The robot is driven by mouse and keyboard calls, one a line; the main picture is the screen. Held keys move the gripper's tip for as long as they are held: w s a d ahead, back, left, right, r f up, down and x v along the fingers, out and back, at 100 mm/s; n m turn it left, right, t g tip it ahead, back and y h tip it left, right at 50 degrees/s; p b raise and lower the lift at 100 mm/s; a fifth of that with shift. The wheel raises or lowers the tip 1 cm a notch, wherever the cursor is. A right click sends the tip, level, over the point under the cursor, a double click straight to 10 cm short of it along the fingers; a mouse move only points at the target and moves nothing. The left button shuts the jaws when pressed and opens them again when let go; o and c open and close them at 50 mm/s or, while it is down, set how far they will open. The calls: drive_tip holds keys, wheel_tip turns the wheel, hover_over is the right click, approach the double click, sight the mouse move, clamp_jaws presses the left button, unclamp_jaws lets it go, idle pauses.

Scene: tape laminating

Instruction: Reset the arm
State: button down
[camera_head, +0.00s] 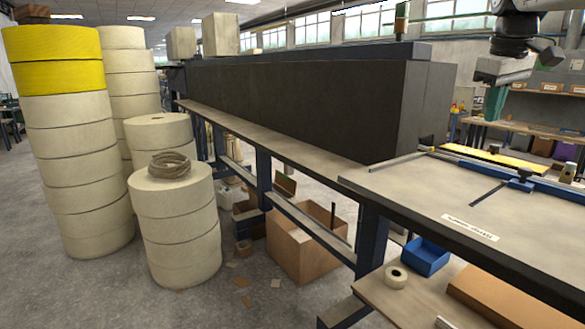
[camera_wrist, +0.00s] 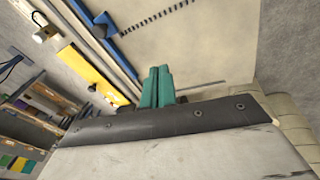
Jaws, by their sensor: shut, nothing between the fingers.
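My gripper (camera_wrist: 157,86) shows in the wrist view, its two green fingers side by side and pressed together, with nothing between them. In the head view my arm (camera_head: 503,66) hangs at the top right, above the right-hand worktable. In the wrist view the fingers appear over the beige worktable surface (camera_wrist: 215,40), apart from any object there. The height above the table is hard to judge.
The worktable (camera_head: 415,197) has a blue rail along its far side and a yellow strip (camera_head: 493,157). A long dark machine (camera_head: 290,100) stands behind. Beige roll stacks (camera_head: 175,225) stand at left. Below are a cardboard box (camera_head: 300,245), blue bin (camera_head: 427,257) and tape roll (camera_head: 397,277).

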drive_tip(key=s+a+f+m, duration=0.1)
drive_tip(key=s+a+f, duration=0.7)
drive_tip(key=s+a, duration=0.4)
drive_tip(key=s+a+f+m, duration=0.1)
drive_tip(key=s+a+f, duration=0.2)
drive_tip(key=s+f, duration=0.4)
drive_tip(key=s+a+f+m+y, duration=0.1)
drive_tip(key=s+a+f, duration=0.3)
drive_tip(key=s+f, duration=0.4)
drive_tip(key=shift+s+a+g, duration=0.15)
drive_tip(key=shift+s+g, duration=0.15)
drive_tip(key=shift+g, duration=0.1)
